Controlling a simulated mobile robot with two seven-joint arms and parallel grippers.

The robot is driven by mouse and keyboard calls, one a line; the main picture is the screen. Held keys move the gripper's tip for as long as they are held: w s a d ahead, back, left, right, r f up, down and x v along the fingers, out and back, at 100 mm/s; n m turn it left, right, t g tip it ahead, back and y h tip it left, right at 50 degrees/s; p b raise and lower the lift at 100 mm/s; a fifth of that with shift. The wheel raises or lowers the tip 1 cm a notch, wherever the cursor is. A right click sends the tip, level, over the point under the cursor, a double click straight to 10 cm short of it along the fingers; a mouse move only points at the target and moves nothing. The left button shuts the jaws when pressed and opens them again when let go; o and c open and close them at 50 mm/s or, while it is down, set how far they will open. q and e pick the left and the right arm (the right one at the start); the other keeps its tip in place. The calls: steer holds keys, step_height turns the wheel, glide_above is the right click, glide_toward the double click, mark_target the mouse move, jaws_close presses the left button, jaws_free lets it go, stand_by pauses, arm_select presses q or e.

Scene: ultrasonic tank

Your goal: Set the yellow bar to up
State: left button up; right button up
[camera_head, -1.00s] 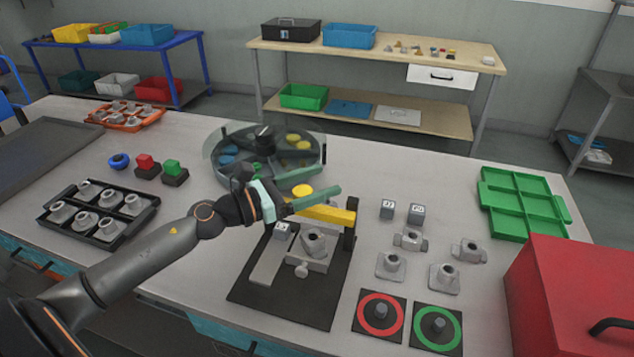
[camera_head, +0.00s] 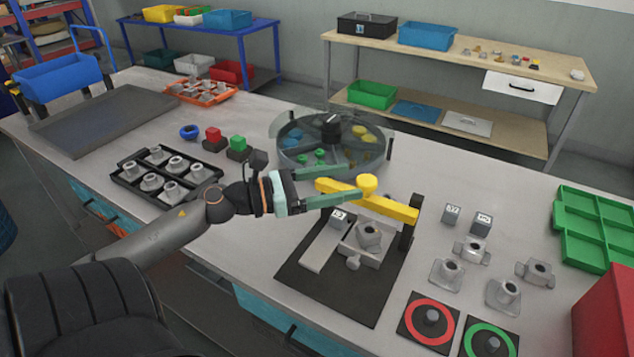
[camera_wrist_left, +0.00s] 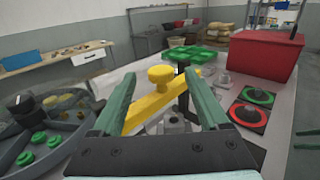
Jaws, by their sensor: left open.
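The yellow bar (camera_head: 390,207) lies roughly level above a black base plate (camera_head: 357,302). Its right end meets a black post (camera_head: 407,222), and a round yellow knob (camera_head: 368,184) stands on its top. My left gripper (camera_head: 357,180) is open, its green fingers pointing right towards the knob. In the left wrist view, the bar (camera_wrist_left: 148,108) runs between the two spread fingers (camera_wrist_left: 160,76), with the knob (camera_wrist_left: 160,75) ahead near the tips. I cannot tell whether a finger touches the bar.
Under the bar sit a grey fixture (camera_head: 367,238) and a small marked cube (camera_head: 339,219). A round divided tray (camera_head: 290,141) stands behind the gripper. Grey parts (camera_head: 447,272), a red ring pad (camera_head: 430,327) and a green tray (camera_head: 597,225) lie to the right.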

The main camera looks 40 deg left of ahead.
arm_select(q)
steer(key=shift+b+v, duration=0.3)
steer(key=shift+v, duration=1.8)
